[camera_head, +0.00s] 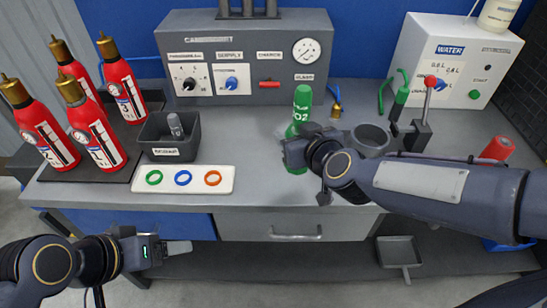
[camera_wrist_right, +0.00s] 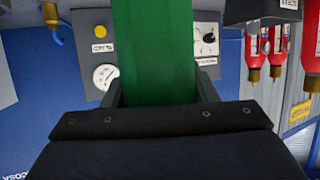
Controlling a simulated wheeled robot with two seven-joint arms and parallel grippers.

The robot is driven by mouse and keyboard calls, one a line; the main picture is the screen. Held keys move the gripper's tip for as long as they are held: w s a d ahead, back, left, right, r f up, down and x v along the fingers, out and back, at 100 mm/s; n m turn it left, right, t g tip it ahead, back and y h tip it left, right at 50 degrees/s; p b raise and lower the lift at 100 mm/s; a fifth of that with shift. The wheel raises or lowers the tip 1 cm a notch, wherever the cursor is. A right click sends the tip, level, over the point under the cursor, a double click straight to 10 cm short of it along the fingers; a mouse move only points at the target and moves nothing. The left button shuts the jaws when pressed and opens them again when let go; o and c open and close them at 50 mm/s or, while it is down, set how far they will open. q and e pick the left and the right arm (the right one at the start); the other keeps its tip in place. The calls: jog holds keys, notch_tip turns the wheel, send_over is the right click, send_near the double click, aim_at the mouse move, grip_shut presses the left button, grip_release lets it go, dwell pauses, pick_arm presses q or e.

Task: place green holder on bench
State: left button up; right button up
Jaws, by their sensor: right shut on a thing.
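The green holder (camera_head: 303,98) is an upright green cylinder with white "CO2" lettering, at the middle of the bench (camera_head: 260,180). My right gripper (camera_head: 296,150) is shut on it around its lower body. A bit of green shows below the gripper; I cannot tell whether its base touches the bench top. In the right wrist view the green holder (camera_wrist_right: 153,50) stands between the two fingers (camera_wrist_right: 158,95) and fills the middle. My left gripper (camera_head: 178,247) is low in front of the bench, apart from everything; its finger gap cannot be made out.
A white tray (camera_head: 222,184) with green, blue and orange rings lies left of the holder. Behind it is a dark bin (camera_head: 152,151) with a grey item. Several red extinguishers (camera_head: 100,135) stand at left. A grey round cup (camera_head: 370,138) stands right. A control panel (camera_head: 245,70) is behind.

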jog(key=shift+w+a+f+b, duration=0.7)
jog(key=shift+w+f+b, duration=0.1)
jog(key=shift+f, duration=0.75)
jog(key=shift+w+a+f+b, duration=0.65)
jog(key=shift+a+f+b, duration=0.15)
jog(key=shift+f, duration=0.7)
jog(key=shift+w+a+f+b, duration=0.65)
jog(key=shift+w+f+b, duration=0.15)
jog(key=shift+f, duration=0.75)
jog(key=shift+f, duration=0.15)
jog(key=o, duration=1.6)
jog(key=shift+s+f, duration=0.1)
jog(key=shift+f, duration=0.05)
